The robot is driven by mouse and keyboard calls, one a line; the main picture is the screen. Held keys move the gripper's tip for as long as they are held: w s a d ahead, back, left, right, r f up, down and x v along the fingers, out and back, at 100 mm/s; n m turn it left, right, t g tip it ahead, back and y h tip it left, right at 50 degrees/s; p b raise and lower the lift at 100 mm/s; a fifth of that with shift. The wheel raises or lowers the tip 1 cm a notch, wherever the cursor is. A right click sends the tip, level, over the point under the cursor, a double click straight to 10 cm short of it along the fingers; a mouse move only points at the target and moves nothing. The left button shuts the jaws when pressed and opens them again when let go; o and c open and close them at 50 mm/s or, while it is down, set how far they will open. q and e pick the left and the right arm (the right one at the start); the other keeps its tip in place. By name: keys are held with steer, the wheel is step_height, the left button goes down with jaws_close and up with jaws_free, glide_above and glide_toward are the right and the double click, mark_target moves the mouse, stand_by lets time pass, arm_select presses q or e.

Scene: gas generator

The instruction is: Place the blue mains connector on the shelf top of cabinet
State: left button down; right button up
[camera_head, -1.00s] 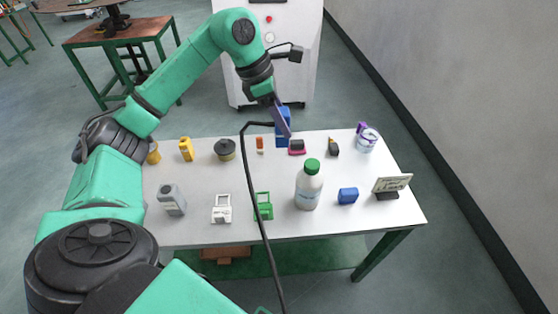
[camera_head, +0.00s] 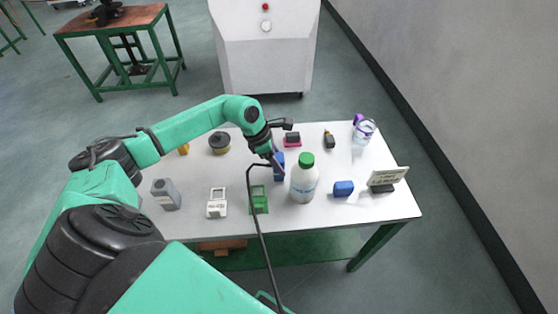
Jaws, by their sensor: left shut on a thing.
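My left gripper (camera_head: 276,164) is shut on the blue mains connector (camera_head: 280,173), over the middle of the white table. The connector is upright and partly covered by the gripper. I cannot tell whether its lower end touches the table. It is just left of a white bottle with a green cap (camera_head: 304,178). A white cabinet (camera_head: 265,60) with a red button stands on the floor beyond the table; it may be the task's cabinet, but its shelf top cannot be made out. My right gripper is out of view.
On the table (camera_head: 320,222) are a blue block (camera_head: 343,188), a sign (camera_head: 388,180), a green holder (camera_head: 259,199), a white holder (camera_head: 217,202), a grey device (camera_head: 165,194), a dark round jar (camera_head: 219,143) and a clear purple-topped container (camera_head: 363,132). A wall is at right.

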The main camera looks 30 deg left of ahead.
arm_select(q)
steer(key=shift+w, duration=0.1)
steer(key=shift+f, duration=0.15)
steer(key=shift+c, duration=1.2)
jaws_free()
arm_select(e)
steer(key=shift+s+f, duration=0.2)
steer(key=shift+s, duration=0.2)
